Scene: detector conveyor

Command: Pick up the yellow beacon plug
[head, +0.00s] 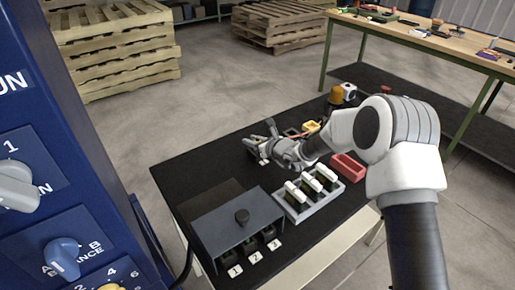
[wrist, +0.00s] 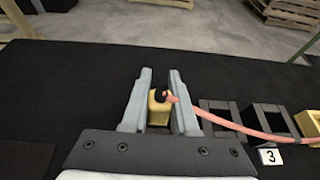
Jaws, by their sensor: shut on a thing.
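The yellow beacon plug (wrist: 159,108) is a small yellow block with a black top, and a pink-red cable (wrist: 235,126) runs from it to the right. In the wrist view it sits between the two fingers of my gripper (wrist: 160,98), which is shut on it. In the head view my gripper (head: 262,148) is low over the far left part of the black table, and the plug is hidden there by the gripper. I cannot tell whether the plug touches the table.
Dark sockets (wrist: 220,112) stand right of the gripper, with a label 3 (wrist: 269,156). In the head view a grey box (head: 235,225), a tray of green-white modules (head: 311,193), a red bin (head: 347,167) and an orange beacon (head: 336,95) stand on the black table (head: 185,165).

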